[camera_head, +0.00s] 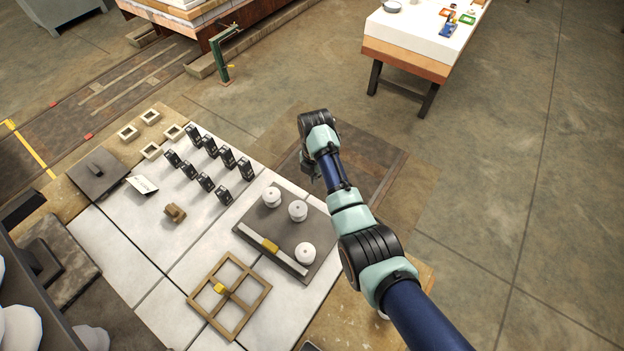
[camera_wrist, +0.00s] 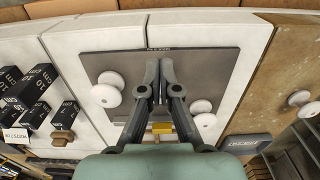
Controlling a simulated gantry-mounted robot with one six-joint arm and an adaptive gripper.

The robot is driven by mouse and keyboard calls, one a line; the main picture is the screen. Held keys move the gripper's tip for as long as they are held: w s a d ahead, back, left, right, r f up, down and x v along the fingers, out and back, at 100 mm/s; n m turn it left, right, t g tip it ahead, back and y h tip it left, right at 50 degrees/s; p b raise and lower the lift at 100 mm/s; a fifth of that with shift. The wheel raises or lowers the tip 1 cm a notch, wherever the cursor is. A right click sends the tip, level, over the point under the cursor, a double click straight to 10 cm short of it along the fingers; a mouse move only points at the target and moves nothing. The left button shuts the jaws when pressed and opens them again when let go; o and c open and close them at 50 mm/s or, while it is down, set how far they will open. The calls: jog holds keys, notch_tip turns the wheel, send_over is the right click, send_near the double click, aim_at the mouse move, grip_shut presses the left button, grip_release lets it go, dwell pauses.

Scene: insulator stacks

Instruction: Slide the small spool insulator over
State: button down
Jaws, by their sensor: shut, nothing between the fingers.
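Three white spool insulators stand on a dark grey board (camera_head: 262,222) in the head view: a back left one (camera_head: 271,197), a middle one (camera_head: 298,210) and a front one (camera_head: 305,253). I cannot tell for sure which is the small one. In the wrist view, white spool shapes show left (camera_wrist: 105,95) and right (camera_wrist: 202,107) of my gripper (camera_wrist: 160,66), with none between its fingers. My gripper's fingers are shut together and empty, over the board.
A pale strip with a yellow block (camera_head: 270,245) lies along the board's front left side. A wooden grid frame (camera_head: 247,313) is nearer. Several black labelled boxes (camera_head: 207,182) and a brown block (camera_head: 175,213) stand left. White tabletop between them is clear.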

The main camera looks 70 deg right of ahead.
aim_at(298, 211)
jog(key=f, duration=0.2)
jog(key=f+b, duration=0.1)
jog(key=f, duration=0.2)
jog(key=f+b, duration=0.1)
jog(key=f, duration=0.1)
jog(key=shift+w+a+f, duration=0.1)
jog(key=shift+a+f, duration=0.1)
jog(key=shift+a, duration=0.05)
jog(key=a, duration=0.2)
jog(key=shift+w+a+r+p, duration=0.2)
jog(key=shift+w+a+p, duration=0.1)
jog(key=shift+a, duration=0.05)
jog(key=shift+w+a, duration=0.15)
jog(key=shift+a, duration=0.25)
jog(key=shift+r, duration=0.1)
jog(key=shift+w+a+r+p, duration=0.1)
jog(key=shift+a+r+p, duration=0.1)
jog(key=shift+a+p, duration=0.35)
jog(key=a+p, duration=0.2)
jog(key=w+a+p, duration=0.1)
jog(key=a+p, duration=0.2)
jog(key=w+a+p, duration=0.1)
jog(key=a+p, duration=0.1)
jog(key=a, duration=0.1)
jog(key=shift+a, duration=0.1)
jog(key=shift+w+a+f, duration=0.1)
jog(key=shift+a+f, duration=0.15)
jog(key=shift+f, duration=0.05)
